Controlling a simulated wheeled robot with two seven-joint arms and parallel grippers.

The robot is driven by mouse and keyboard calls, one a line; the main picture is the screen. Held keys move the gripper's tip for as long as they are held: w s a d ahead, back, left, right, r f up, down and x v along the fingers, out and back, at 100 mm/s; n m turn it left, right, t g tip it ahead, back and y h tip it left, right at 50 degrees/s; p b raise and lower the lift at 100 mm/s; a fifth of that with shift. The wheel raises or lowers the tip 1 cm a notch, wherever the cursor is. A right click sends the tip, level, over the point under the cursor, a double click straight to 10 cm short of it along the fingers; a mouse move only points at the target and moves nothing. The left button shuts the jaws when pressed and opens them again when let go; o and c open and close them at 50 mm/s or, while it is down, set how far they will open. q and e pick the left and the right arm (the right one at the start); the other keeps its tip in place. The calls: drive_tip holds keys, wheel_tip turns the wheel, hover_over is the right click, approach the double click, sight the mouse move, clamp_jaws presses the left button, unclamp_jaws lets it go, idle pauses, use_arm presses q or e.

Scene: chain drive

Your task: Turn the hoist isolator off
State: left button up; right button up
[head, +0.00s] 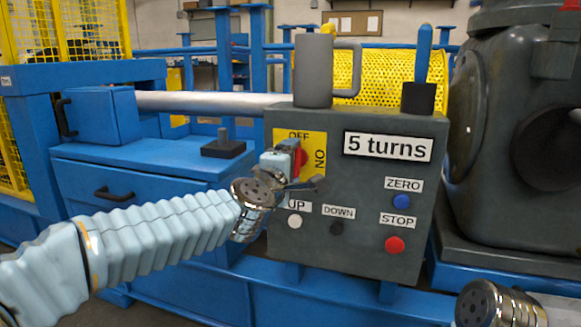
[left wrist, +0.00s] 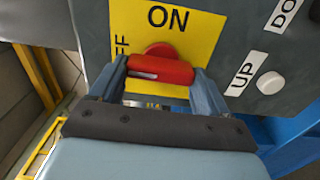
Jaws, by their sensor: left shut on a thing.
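The hoist isolator is a red handle (head: 301,160) on a yellow plate (head: 318,140) at the left of the grey control box. The plate reads OFF at its top and ON, turned sideways, at its right. My left gripper (head: 287,165) is shut on the red handle and partly hides it in the head view. In the left wrist view the fingers of my gripper (left wrist: 162,85) stand on both sides of the handle (left wrist: 160,69). There the handle lies nearly level, its left end towards OFF and ON above it. My right gripper is not seen.
The grey box (head: 360,235) carries a "5 turns" display (head: 388,146), a blue ZERO button (head: 403,201), a red STOP button (head: 395,244), a white UP button (head: 295,221) and a dark DOWN button (head: 336,228). A grey mug (head: 313,70) stands on top.

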use_arm(q)
drive_tip(key=shift+a+r, duration=0.1)
drive_tip(key=shift+r, duration=0.05)
idle(0.4)
drive_tip(key=o, duration=1)
drive_tip(key=shift+w, duration=0.1)
drive_tip(key=v, duration=1.3)
drive_tip(key=shift+s+p, duration=0.35)
drive_tip(key=shift+s, duration=0.05)
